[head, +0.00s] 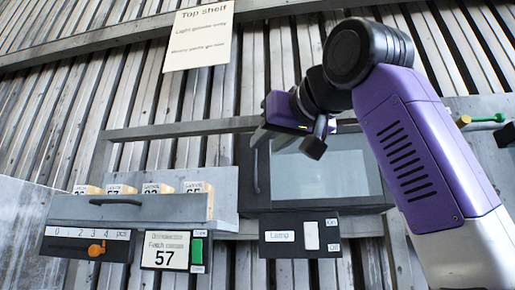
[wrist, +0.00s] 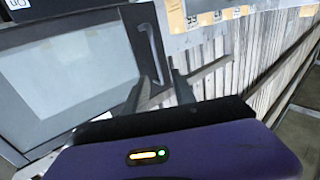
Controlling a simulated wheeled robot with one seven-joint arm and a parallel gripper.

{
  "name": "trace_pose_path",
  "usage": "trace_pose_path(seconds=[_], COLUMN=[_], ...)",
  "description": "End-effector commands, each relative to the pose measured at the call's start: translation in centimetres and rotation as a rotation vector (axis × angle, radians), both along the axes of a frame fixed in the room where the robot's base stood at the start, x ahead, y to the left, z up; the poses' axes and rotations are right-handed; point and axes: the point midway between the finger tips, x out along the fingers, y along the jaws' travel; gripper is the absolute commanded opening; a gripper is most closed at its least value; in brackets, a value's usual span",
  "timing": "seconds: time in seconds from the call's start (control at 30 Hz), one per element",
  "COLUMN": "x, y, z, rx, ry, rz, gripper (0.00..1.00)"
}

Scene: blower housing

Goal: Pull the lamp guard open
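The lamp guard (head: 340,172) is a dark-framed panel with a pale window, above a panel labelled "Lamp" (head: 281,237). It looks closed. Its dark bar handle (head: 257,170) stands upright at the guard's left side. In the wrist view the guard (wrist: 70,75) fills the left, with the handle (wrist: 152,52) at its right edge. My gripper (head: 284,142) is in front of the guard's upper left, near the handle's top. In the wrist view my gripper (wrist: 161,82) has its two fingers apart, with the handle's end between them in the picture. I cannot tell whether they touch it.
A "Top shelf" sign (head: 200,36) hangs above. A green-ended lever (head: 490,118) is at the far right.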

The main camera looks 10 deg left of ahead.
Motion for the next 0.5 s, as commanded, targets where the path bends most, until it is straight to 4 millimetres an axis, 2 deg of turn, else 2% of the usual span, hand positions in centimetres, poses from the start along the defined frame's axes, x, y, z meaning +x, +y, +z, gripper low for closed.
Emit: trace_pose_path(seconds=[0.23, 0.5], x=[3.3, 5.0], y=[2.1, 3.1], z=[0.2, 0.0], rx=[0.0, 0.001], ry=[0.001, -0.002], rz=[0.0, 0.001], gripper=[0.32, 0.32])
